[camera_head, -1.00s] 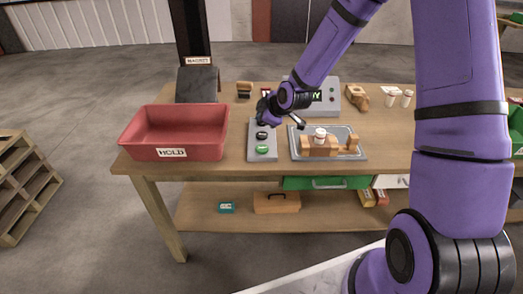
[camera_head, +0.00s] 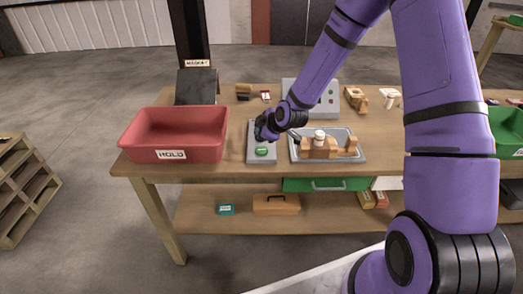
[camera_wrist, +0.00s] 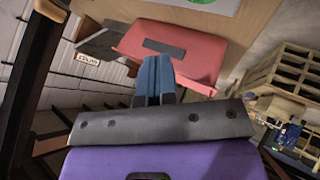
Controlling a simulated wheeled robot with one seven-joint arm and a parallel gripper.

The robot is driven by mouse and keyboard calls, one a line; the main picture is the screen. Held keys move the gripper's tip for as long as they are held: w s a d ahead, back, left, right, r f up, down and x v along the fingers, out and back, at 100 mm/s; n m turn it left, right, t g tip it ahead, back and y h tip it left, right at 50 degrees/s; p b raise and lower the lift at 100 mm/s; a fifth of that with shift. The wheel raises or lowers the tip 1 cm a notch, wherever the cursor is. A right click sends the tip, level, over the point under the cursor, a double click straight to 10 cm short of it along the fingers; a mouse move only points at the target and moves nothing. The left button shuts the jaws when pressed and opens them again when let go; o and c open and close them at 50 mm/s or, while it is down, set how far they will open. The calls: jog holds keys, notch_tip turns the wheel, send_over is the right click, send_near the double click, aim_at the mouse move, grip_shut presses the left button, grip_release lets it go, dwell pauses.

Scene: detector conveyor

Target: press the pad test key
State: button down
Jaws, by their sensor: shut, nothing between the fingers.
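A grey key pad (camera_head: 254,156) lies on the table, right of the red bin. A green key (camera_head: 262,151) shows near its front edge; its label is too small to read. My gripper (camera_head: 263,134) is shut and empty over the pad, behind the green key. It hides the middle part of the pad, and I cannot tell whether it touches a key. In the wrist view the closed fingers (camera_wrist: 155,75) point toward the red bin; the pad does not show clearly there.
The red bin (camera_head: 172,153) marked HOLD stands left. A metal tray (camera_head: 345,158) with wooden blocks and a white-capped piece (camera_head: 319,136) is close right. A grey panel (camera_head: 325,102) stands behind, partly hidden by my arm. A green bin (camera_head: 506,130) is at far right.

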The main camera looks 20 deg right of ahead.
aim_at(261, 151)
jog(key=shift+f, duration=2.35)
jog(key=shift+f, duration=0.15)
jog(key=shift+f, duration=0.25)
jog(key=shift+f, duration=0.4)
dwell(0.9)
dwell(0.4)
jog(key=shift+r, duration=0.8)
jog(key=shift+r, duration=2.55)
